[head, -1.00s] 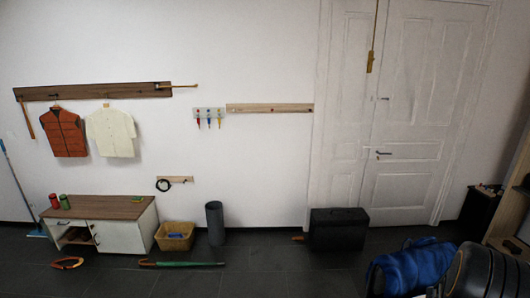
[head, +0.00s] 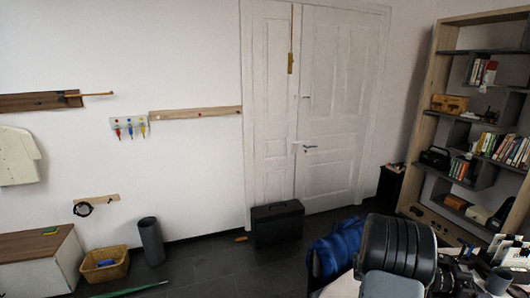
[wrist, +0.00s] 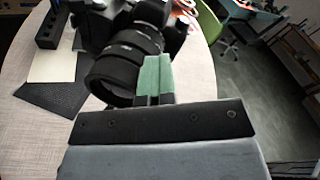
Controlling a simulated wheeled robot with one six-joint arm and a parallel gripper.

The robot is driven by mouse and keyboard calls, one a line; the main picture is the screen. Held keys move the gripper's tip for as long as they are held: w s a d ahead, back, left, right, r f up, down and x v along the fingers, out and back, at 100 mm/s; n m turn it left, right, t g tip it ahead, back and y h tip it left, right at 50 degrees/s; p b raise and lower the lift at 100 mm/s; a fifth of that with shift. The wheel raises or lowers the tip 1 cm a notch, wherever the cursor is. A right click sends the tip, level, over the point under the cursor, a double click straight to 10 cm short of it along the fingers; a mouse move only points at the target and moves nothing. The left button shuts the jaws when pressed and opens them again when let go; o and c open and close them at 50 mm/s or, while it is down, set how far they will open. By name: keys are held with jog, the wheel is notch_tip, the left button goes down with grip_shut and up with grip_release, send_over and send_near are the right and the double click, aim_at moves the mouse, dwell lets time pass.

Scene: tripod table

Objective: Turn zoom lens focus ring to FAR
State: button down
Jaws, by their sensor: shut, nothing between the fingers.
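A black camera (wrist: 100,16) with a long black zoom lens (wrist: 128,52) is on a round, pale table (wrist: 40,125) in the wrist view. The lens has ribbed rings and points toward the lower left, its wide front end nearest me. My gripper (wrist: 157,65) has green fingers pressed together, with nothing between them. The fingers are just right of the lens and cover part of its side; I cannot tell whether they touch it. Ring markings are too small to read. In the head view, a black camera (head: 455,277) shows at the lower right, partly hidden behind my arm.
A dark slotted block (wrist: 62,28), a white sheet (wrist: 52,64) and a dark mat (wrist: 60,95) lie left of the camera. A green chair (wrist: 208,20) stands past the table's right edge. A bookshelf (head: 432,110) is at the right and a black case (head: 277,222) stands by the door.

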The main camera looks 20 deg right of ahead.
jog(key=shift+s+a+r+p, duration=0.1)
jog(key=shift+r+p, duration=0.2)
jog(key=w+a, duration=0.1)
jog(key=a, duration=0.1)
jog(key=w+a, duration=0.2)
jog(key=shift+w+a, duration=0.3)
jog(key=shift+a, duration=0.05)
dwell(0.4)
jog(key=s+a+f+m+y, duration=0.2)
jog(key=a+m+y, duration=0.2)
jog(key=a+m, duration=0.25)
jog(key=s+a+f+m+y, duration=0.2)
jog(key=a+m+y, duration=0.2)
jog(key=a+m, duration=0.25)
jog(key=w+a+r+m+t+y+b, duration=0.1)
jog(key=a+r+t, duration=0.4)
jog(key=a, duration=0.7)
jog(key=w+a+r+m+t+y+b, duration=0.1)
jog(key=a+r+m+t+y, duration=0.3)
jog(key=a, duration=0.9)
jog(key=m+t+y+b, duration=0.1)
jog(key=t+y, duration=0.1)
jog(key=shift+r+t+b, duration=0.35)
jog(key=shift+t+b, duration=0.05)
